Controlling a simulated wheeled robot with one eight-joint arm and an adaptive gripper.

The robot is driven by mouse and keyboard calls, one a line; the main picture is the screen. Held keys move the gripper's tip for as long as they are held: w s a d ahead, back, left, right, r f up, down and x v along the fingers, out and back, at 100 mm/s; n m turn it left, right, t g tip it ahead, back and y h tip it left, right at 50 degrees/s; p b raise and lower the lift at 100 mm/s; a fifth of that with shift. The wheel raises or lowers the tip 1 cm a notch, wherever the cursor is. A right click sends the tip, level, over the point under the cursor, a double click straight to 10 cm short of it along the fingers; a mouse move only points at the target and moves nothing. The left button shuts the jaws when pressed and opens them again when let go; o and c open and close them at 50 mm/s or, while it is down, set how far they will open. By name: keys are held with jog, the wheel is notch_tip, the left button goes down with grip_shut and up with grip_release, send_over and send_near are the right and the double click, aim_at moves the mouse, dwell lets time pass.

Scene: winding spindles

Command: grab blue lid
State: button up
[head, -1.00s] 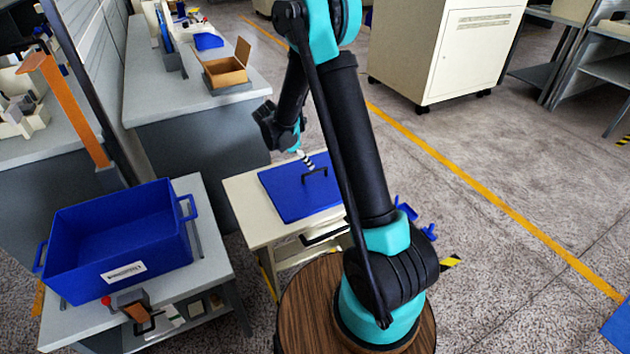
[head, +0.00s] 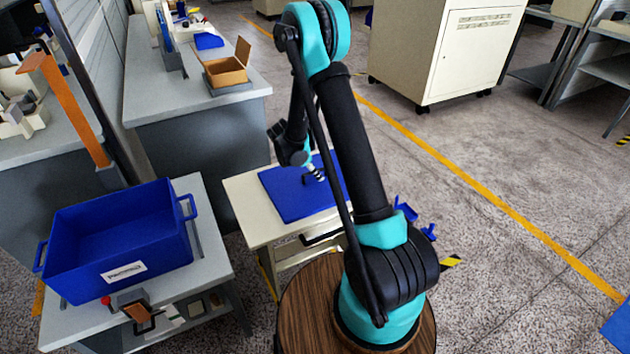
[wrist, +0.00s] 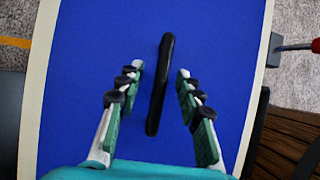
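The blue lid (head: 290,198) lies flat on a small cream table, partly hidden behind my arm in the head view. In the wrist view the lid (wrist: 85,60) fills most of the picture, with a black bar handle (wrist: 160,85) in its middle. My gripper (wrist: 158,75) is open above the lid. Its two fingers stand on either side of the handle with a gap on each side. In the head view my gripper (head: 316,177) is at the handle, which is mostly hidden there.
The cream table (head: 245,213) has a narrow bare strip left of the lid. A blue bin (head: 120,235) stands on a grey table at the left. A grey bench (head: 190,104) behind holds an open cardboard box (head: 226,70). A beige cabinet (head: 450,55) stands at the back right.

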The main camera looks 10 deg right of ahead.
grip_shut()
jog(key=shift+r, duration=0.1)
dwell(0.3)
